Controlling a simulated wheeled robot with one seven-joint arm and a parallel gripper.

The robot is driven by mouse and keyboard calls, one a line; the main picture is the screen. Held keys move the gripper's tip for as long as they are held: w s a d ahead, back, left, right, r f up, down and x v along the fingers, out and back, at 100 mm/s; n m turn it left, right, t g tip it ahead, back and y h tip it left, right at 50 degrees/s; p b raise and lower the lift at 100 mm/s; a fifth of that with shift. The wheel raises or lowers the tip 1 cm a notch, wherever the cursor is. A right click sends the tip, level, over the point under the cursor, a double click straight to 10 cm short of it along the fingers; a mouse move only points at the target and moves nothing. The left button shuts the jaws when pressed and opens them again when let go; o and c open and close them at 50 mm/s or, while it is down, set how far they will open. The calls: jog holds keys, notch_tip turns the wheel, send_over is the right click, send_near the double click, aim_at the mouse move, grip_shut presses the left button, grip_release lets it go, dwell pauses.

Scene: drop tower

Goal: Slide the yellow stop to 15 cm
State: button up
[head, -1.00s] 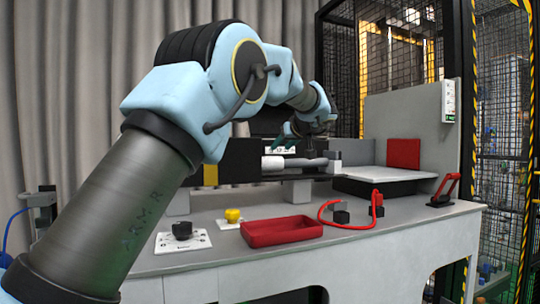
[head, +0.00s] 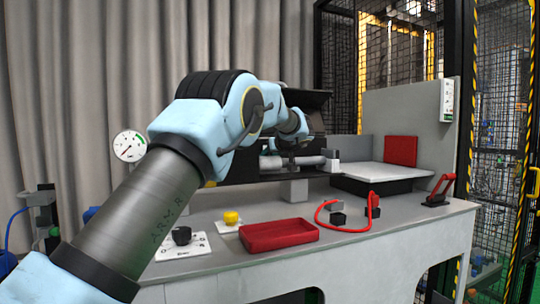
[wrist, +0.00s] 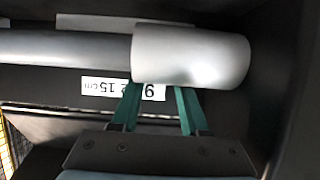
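My gripper (wrist: 160,92) is open in the wrist view. Its two teal fingers stand apart at the lower edge of a silver cylinder (wrist: 200,55), with nothing gripped between them. I cannot tell whether they touch it. A white scale label (wrist: 97,87) behind the fingers reads 15 cm upside down, with 12 and 9 partly covered. The yellow stop is not clearly seen. A small yellow patch (head: 210,184) shows beside my arm in the head view, and I cannot tell whether it is the stop. In the head view my arm hides the gripper's fingers.
A red tray (head: 279,235), a yellow knob (head: 231,217) and a black knob (head: 181,235) are on the grey bench front. A red cable (head: 345,228) lies right of the tray. A dial gauge (head: 129,146) stands left of my arm. Dark walls enclose the gripper.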

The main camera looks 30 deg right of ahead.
grip_shut()
dwell(1.2)
